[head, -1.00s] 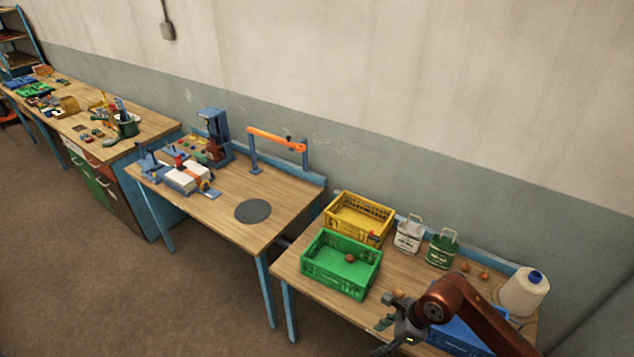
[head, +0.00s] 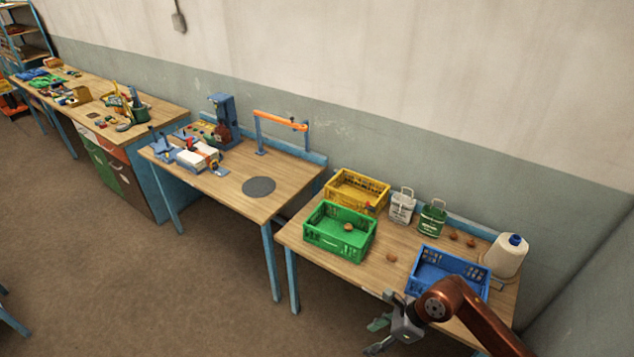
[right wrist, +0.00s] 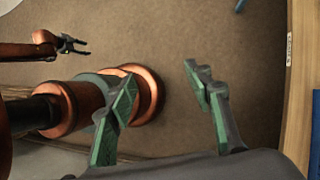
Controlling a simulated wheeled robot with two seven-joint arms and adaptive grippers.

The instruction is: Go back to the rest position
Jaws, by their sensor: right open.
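My right gripper (head: 380,338) hangs in front of the front edge of the right table (head: 296,236), over the floor. It is open and empty. In the right wrist view its green-padded fingers (right wrist: 162,88) stand wide apart with only floor and my own copper-coloured parts beyond. My left gripper (right wrist: 74,44) shows small and dark at the upper left of the right wrist view, apart from the right one. It is too small there to tell its jaw state, and it is outside the head view.
Floor to the left (head: 130,290) is clear.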

